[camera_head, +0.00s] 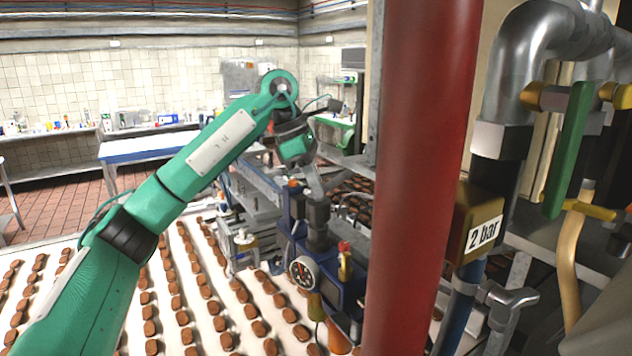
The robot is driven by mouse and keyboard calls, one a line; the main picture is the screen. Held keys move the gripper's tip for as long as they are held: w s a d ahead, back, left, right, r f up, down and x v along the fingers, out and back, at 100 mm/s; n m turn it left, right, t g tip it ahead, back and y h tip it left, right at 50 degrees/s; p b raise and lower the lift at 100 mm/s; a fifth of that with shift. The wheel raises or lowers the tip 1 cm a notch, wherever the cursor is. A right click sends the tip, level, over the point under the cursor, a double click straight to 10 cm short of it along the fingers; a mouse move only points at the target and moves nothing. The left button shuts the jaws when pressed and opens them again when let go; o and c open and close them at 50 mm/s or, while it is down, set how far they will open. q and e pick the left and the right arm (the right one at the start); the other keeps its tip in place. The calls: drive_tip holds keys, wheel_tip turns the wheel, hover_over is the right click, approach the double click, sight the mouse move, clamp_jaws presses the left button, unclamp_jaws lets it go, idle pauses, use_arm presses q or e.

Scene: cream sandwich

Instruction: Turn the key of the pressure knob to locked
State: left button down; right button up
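My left arm reaches in from the lower left, and its gripper (315,188) points down just above the dark pressure knob (318,218). The knob stands upright on a blue regulator unit with a round dial gauge (303,273). The fingertips are at or very close to the knob's top; I cannot tell whether they touch it or how far apart they are. The key is too small or hidden to make out at the knob. A small red and yellow part (344,262) stands to the right of the gauge. My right gripper is not in view.
A thick red pipe (418,180) rises close on the right of the regulator. Right of it are metal pipes, a "2 bar" box (478,228) and a green lever (568,150). A white conveyor (205,325) with rows of brown biscuits lies below.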

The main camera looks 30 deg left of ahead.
use_arm(q)
drive_tip(key=shift+r+m, duration=0.2)
drive_tip(key=shift+m, duration=0.6)
drive_tip(key=shift+g, duration=0.3)
drive_tip(key=c, duration=1.6)
unclamp_jaws()
drive_tip(key=shift+a+f, duration=0.1)
